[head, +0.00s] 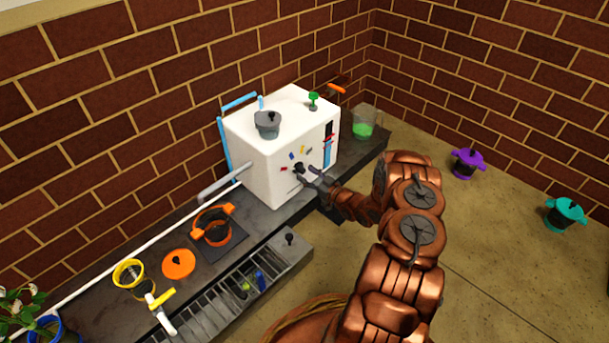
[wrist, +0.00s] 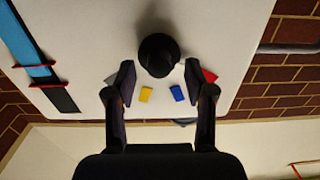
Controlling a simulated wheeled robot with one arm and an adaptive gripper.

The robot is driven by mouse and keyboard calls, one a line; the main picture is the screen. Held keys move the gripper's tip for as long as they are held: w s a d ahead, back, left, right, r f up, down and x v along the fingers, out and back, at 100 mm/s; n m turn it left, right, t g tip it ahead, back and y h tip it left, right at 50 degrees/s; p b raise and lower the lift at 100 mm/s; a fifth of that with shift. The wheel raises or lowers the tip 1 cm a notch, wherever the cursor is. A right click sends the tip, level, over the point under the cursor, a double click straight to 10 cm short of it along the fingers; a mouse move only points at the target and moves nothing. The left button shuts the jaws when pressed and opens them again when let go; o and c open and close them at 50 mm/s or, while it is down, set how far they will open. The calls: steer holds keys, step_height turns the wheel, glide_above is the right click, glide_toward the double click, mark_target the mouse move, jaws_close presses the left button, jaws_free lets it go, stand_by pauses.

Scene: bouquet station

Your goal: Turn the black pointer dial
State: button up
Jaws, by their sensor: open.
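The black pointer dial (wrist: 158,55) is on the front face of the white box (head: 268,165). In the wrist view it is a dark round knob, with coloured marks around its lower side: yellow (wrist: 146,94), blue (wrist: 178,93) and red (wrist: 209,76). In the head view the dial (head: 299,167) is small and partly covered by my gripper (head: 308,177). My gripper (wrist: 157,82) is open in front of the box, with one finger on each side of the dial's lower part. I cannot tell whether the fingers touch it.
A blue and black strip (wrist: 40,62) with red clips runs along the box front. A grey pot (head: 267,125) and a green item (head: 313,100) stand on top. The dark counter (head: 104,300) holds an orange pot (head: 212,226), an orange lid (head: 178,264) and a green-filled jug (head: 363,125). A drawer (head: 230,295) is open.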

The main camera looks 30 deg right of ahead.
steer(key=shift+x, duration=0.9)
jaws_close()
